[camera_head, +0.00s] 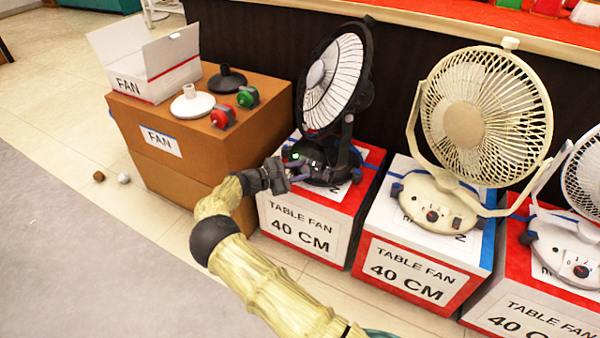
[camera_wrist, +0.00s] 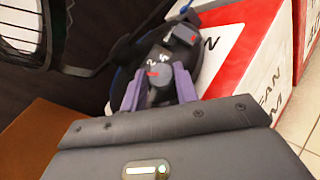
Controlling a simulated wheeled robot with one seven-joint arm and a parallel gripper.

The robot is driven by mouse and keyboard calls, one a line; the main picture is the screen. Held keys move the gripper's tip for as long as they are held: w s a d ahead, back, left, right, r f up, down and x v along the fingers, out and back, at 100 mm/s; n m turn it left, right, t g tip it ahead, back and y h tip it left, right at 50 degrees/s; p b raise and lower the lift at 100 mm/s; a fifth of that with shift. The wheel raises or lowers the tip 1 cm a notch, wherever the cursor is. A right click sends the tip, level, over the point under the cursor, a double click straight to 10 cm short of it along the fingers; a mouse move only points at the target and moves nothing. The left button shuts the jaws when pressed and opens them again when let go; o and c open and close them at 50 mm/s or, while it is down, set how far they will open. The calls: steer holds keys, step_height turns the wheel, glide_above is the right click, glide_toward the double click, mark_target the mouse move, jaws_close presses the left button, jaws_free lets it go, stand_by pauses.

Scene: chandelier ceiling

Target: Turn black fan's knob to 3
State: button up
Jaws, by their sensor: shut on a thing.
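The black fan (camera_head: 361,95) stands on a red and white box, its white-bladed head tilted. Its round black base also shows in the wrist view (camera_wrist: 178,48), with white digits and a small red mark by the knob. My gripper (camera_head: 293,173) reaches the front of this base from the left. In the wrist view the purple fingers of my gripper (camera_wrist: 160,88) are closed around the dark knob (camera_wrist: 161,77). A small green light shows on the base near my gripper. The exact number the knob points to is too small and blurred to read.
A cream fan (camera_head: 465,125) stands on the box to the right, and a white fan (camera_head: 575,262) is farther right. A brown carton (camera_head: 180,150) at left carries an open white box (camera_head: 150,75) and small fan parts.

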steer(key=m+g, duration=0.1)
steer(key=m+g+b, duration=0.1)
steer(key=m+g, duration=0.1)
steer(key=m, duration=0.1)
steer(key=shift+w+g+y, duration=0.25)
steer(key=shift+g+y, duration=0.05)
steer(key=shift+y, duration=0.1)
steer(key=shift+w+r+m+g+y+b, duration=0.1)
steer(key=shift+m+g+y+b, duration=0.2)
steer(key=shift+m+g+b, duration=0.5)
steer(key=shift+w+r+m+g+y+b, duration=0.1)
steer(key=shift+m+g+y+b, duration=0.3)
steer(key=shift+m, duration=0.7)
steer(key=shift+m+g, duration=0.3)
steer(key=shift+m, duration=0.1)
steer(key=shift+d, duration=0.1)
steer(key=o, duration=1)
steer(key=shift+r, duration=0.1)
